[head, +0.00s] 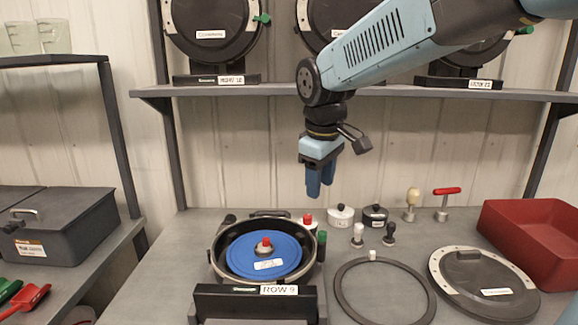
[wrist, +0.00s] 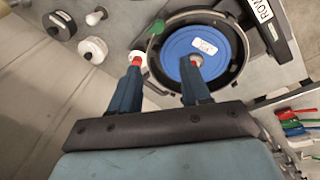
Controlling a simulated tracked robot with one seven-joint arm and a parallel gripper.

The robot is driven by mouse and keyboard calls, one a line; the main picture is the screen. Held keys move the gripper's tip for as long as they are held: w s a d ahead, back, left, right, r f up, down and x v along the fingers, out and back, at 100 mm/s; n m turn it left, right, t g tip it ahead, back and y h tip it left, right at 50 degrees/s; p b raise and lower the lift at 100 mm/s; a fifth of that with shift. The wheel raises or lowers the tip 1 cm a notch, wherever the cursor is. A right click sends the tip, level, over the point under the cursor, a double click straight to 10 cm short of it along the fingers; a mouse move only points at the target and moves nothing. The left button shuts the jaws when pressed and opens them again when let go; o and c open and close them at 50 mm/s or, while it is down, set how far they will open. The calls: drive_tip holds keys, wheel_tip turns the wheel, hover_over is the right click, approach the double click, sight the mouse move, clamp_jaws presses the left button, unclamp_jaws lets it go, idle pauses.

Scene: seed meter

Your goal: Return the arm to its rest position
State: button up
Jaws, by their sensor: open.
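My gripper (head: 320,182) hangs from my blue arm in the air above the bench, to the right of and above the seed meter. Its fingers point down. In the wrist view my gripper (wrist: 160,75) shows its two blue fingers apart with nothing held between them. The seed meter's black round housing (head: 219,270) stands on the bench behind a black block labelled "ROW 9". A blue disc (head: 240,258) with a red-topped hub lies inside the housing. The blue disc also shows in the wrist view (wrist: 178,42).
Right of the meter lie a black ring (head: 340,285), a round cover (head: 515,305) and a red bin (head: 530,225). White and black knobs stand behind. A shelf (head: 400,91) with covered meters runs behind my gripper. A dark case (head: 70,235) stands left.

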drive_tip(key=s+d+f+m+t, duration=0.1)
drive_tip(key=s+d+m+t, duration=0.2)
drive_tip(key=s+d+m, duration=0.7)
drive_tip(key=s+d, duration=0.4)
drive_tip(key=d, duration=0.3)
drive_tip(key=shift+s, duration=0.4)
